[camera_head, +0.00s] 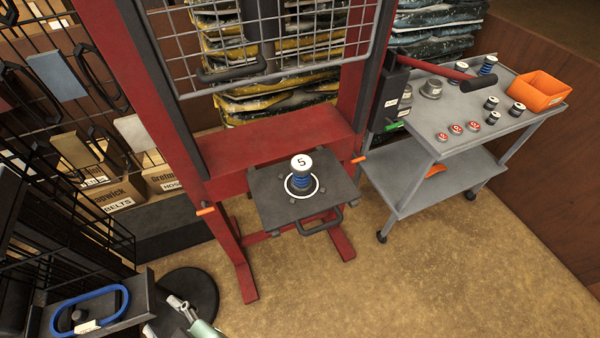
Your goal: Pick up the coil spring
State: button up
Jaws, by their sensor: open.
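A blue coil spring (301,180) stands upright at the middle of the dark platform (268,208) of the red lift frame, inside a white ring. A white cap marked 5 (301,162) sits on top of it and hides its upper end. Another blue coil-like piece (487,67) stands at the back of the grey cart. My gripper (180,306) is at the bottom edge of the picture, left of and well apart from the platform. It is open and appears empty; it is small and partly cut off.
The grey cart (400,197) at right carries an orange bin (541,92), red-topped discs (456,129) and small dark cylinders. A wire guard (270,65) hangs above the platform. A black rack with a blue loop (90,302) stands at lower left. The floor in front is clear.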

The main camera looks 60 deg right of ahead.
jog(key=o, duration=1)
jog(key=shift+c, duration=0.2)
